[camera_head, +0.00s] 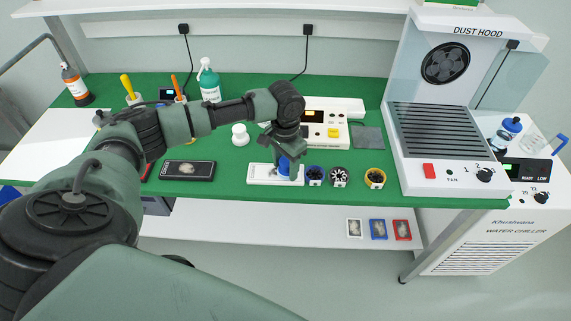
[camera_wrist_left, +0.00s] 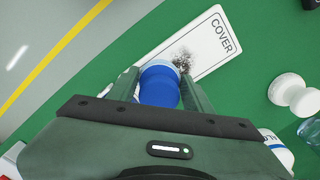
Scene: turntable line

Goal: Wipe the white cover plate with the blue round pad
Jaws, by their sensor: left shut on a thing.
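The white cover plate (camera_head: 261,173) lies flat on the green mat near the front edge of the bench. In the left wrist view the plate (camera_wrist_left: 212,47) carries the word COVER and a dark smudge (camera_wrist_left: 184,60). My left gripper (camera_head: 285,158) points down over the plate's right part and is shut on the blue round pad (camera_head: 284,168). In the left wrist view the pad (camera_wrist_left: 160,86) sits between the two fingers, with a pale lower rim beside the smudge. Whether it touches the plate is hard to tell. My right gripper is not in view.
A dark flat device (camera_head: 187,170) lies left of the plate. Several small round containers, including a yellow one (camera_head: 375,178), stand to its right. A white knobbed object (camera_head: 240,135) stands behind. The dust hood (camera_head: 445,145) fills the bench's right end.

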